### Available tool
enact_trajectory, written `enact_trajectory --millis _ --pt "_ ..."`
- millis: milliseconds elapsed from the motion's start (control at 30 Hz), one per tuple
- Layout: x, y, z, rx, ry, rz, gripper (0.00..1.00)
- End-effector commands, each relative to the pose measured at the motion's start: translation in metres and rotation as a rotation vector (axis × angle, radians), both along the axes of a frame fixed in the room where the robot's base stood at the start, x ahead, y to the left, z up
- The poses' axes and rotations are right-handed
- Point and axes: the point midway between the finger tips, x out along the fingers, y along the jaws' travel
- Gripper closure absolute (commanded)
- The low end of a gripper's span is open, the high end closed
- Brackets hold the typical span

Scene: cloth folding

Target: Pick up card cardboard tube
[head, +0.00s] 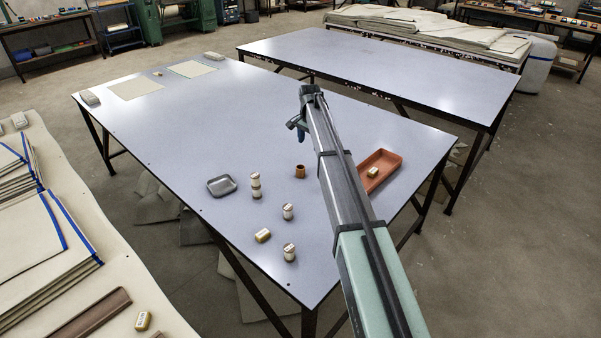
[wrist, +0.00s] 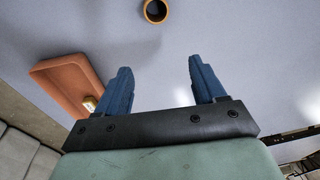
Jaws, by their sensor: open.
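A short brown cardboard tube (head: 300,171) stands upright on the grey table, left of my arm in the head view. It also shows at the top of the wrist view (wrist: 156,11), where its open round end faces the camera. My gripper (wrist: 160,75) is open and empty, with two blue fingers spread apart. In the head view my gripper (head: 298,128) is above the table, farther from the camera than the tube. The tube lies beyond the fingertips in the wrist view, and nothing touches it.
An orange tray (head: 386,158) with a small labelled spool (head: 373,172) in it lies right of my arm. The far middle of the table (head: 210,110) is clear.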

Motion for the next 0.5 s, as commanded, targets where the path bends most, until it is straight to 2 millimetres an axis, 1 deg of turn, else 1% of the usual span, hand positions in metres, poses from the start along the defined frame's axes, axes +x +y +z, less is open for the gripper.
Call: enact_trajectory --millis 33,100,200,367,500 --pt "-0.002 0.014 0.007 0.008 0.037 -0.017 0.31" --pt "-0.008 0.027 0.012 0.014 0.082 -0.039 0.31" --pt "-0.014 0.036 0.017 0.018 0.118 -0.058 0.31" --pt "-0.017 0.039 0.011 0.019 0.134 -0.067 0.31" --pt "-0.018 0.039 -0.006 0.019 0.133 -0.066 0.31"
